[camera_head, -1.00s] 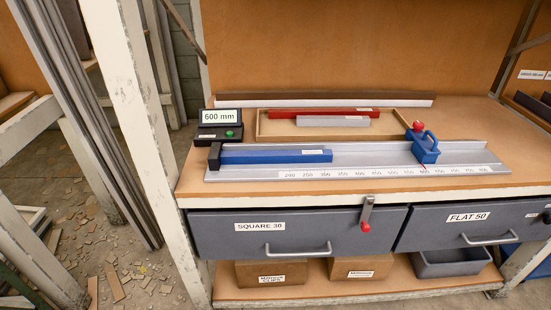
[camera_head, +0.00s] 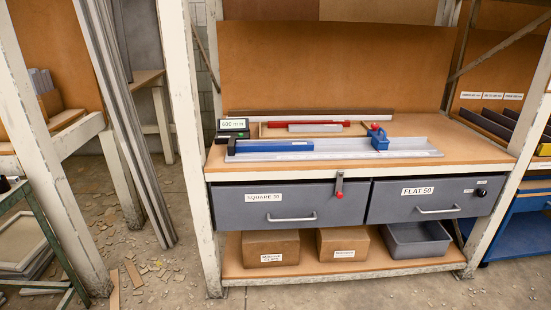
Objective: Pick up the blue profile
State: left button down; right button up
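The blue profile (camera_head: 275,146) is a long bar lying in the grey measuring rail (camera_head: 405,151) on the workbench. Its left end is at the black end stop (camera_head: 231,146). A blue sliding stop (camera_head: 378,139) with a red knob sits on the rail, to the right of the profile and apart from it. Neither of my grippers shows in the head view.
A display reading 600 mm (camera_head: 233,127) stands left of a shallow tray (camera_head: 262,131) holding a red bar (camera_head: 337,123) and a grey bar (camera_head: 315,128). Closed drawers (camera_head: 288,193) are below. A post (camera_head: 185,130) stands at the bench's left.

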aim_at(285, 146)
jog(key=z, duration=0.5)
jog(key=i, duration=1.6)
jog(key=u, duration=0.65)
